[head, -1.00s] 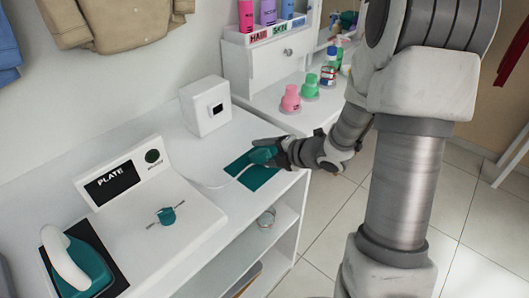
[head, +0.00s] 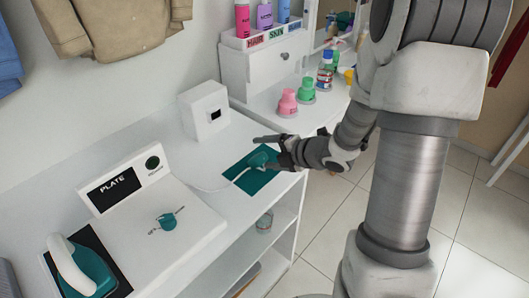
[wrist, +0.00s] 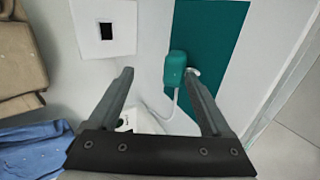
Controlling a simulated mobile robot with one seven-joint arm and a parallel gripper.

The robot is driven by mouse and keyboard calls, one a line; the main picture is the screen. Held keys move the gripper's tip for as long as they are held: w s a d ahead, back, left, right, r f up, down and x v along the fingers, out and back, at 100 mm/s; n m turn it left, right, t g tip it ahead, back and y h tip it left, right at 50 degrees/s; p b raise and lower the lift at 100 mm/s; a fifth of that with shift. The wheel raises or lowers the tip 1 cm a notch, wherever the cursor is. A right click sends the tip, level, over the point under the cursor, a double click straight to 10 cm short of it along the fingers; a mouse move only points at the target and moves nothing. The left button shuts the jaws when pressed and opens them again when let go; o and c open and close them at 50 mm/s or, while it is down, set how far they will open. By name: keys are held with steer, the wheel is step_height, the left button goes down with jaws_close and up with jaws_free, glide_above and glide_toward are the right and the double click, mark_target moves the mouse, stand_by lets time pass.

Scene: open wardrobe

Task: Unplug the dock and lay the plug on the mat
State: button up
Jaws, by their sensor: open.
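The teal plug (head: 259,159) lies on the teal mat (head: 239,165) near the shelf's front edge. Its white cord (head: 212,189) runs left toward the white dock (head: 193,225) marked PLATE. In the wrist view the plug (wrist: 177,66) is on the mat (wrist: 219,28), by the right finger. My gripper (head: 267,152) is open at the mat, its fingers spread near the plug. It also shows open in the wrist view (wrist: 159,74). I cannot tell whether a finger touches the plug. The white box (head: 205,109) with a black square socket stands behind with nothing in it.
A teal iron (head: 91,272) stands on the dock's left end, and a teal knob (head: 168,221) sits on its top. Pink (head: 287,103) and green (head: 306,91) bottles stand on the neighbouring counter.

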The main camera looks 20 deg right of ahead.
steer(key=shift+s+d+r+p, duration=0.15)
steer(key=shift+s+r+p, duration=0.1)
steer(key=shift+r+p, duration=0.3)
steer(key=shift+s+d+r+p, duration=0.2)
steer(key=shift+r+p, duration=0.15)
steer(key=shift+r, duration=0.35)
steer(key=shift+s+d+r+p, duration=0.1)
steer(key=shift+s+r+p, duration=0.15)
steer(key=shift+r+p, duration=0.3)
steer(key=shift+r, duration=0.2)
steer(key=s+d+r+m+h+p, duration=0.2)
steer(key=d+r+m+h, duration=0.15)
steer(key=r+m, duration=0.4)
steer(key=s+d+r+m+h+p, duration=0.25)
steer(key=r+m+h, duration=0.3)
steer(key=r, duration=0.35)
steer(key=s+a+r+m+g+y+p, duration=0.1)
steer(key=s+a+r+m+g, duration=0.1)
steer(key=s+m, duration=0.4)
steer(key=s+a+r+m+g+y+p, duration=0.1)
steer(key=s+a+r+m, duration=0.3)
steer(key=s, duration=0.8)
steer(key=a+m+g, duration=0.1)
steer(key=a, duration=0.1)
steer(key=shift+a+r+m+y, duration=0.2)
steer(key=shift+a+m+y, duration=0.1)
steer(key=shift+m, duration=0.1)
